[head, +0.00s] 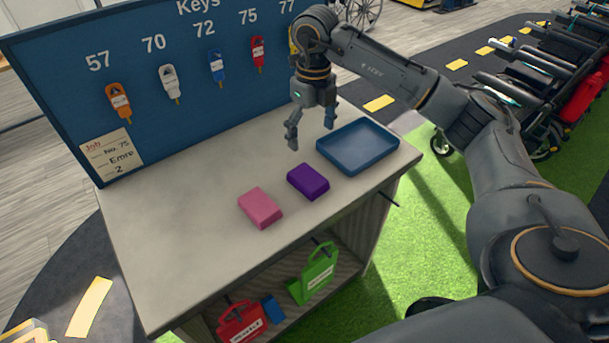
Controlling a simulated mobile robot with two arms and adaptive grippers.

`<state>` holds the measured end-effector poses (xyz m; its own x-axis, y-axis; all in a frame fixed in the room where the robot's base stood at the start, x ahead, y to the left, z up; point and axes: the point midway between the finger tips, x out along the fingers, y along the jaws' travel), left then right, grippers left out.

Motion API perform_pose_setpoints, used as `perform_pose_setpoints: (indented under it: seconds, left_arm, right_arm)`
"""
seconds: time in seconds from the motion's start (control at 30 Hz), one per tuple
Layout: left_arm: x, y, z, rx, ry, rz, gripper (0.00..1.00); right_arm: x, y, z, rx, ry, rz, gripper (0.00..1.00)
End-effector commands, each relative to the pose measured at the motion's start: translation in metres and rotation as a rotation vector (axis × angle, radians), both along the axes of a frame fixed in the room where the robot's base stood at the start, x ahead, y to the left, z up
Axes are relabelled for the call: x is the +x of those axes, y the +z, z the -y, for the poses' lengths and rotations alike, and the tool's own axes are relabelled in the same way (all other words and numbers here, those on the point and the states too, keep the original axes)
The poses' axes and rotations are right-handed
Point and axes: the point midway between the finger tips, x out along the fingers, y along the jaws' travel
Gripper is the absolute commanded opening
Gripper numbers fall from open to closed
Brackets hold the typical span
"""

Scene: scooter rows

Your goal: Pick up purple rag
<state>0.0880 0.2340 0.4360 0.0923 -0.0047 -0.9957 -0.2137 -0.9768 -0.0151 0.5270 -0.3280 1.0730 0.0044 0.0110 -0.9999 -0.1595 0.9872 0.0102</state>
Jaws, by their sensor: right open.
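The purple rag (308,181) is a small folded block lying on the grey counter top, between a pink rag (260,207) and a blue tray (356,150). My right gripper (312,132) is open and empty, fingers pointing down. It hangs above the counter, behind the purple rag and left of the tray, apart from the rag. My left gripper is not in the head view.
A blue key board (185,115) with hanging coloured tags rises behind the counter (165,235). Scooters (545,85) stand at right. The counter's left part is clear.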

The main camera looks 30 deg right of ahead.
Motion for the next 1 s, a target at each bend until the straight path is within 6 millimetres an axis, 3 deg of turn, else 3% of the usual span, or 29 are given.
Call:
perform_pose_setpoints:
  seconds: [0.4,0.67,0.83,1.0]
  left_arm:
    - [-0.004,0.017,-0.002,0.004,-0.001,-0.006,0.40]
    - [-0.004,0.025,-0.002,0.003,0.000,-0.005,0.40]
    - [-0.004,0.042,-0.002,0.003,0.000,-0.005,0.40]
    - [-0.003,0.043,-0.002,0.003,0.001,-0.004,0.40]
  right_arm:
    - [-0.002,-0.069,0.003,-0.013,-0.005,-0.010,0.88]
    - [-0.002,-0.088,0.001,-0.011,-0.003,-0.008,0.88]
    - [-0.003,-0.112,-0.005,-0.011,-0.003,-0.010,0.88]
    - [-0.002,-0.132,-0.004,-0.011,-0.003,-0.006,0.88]
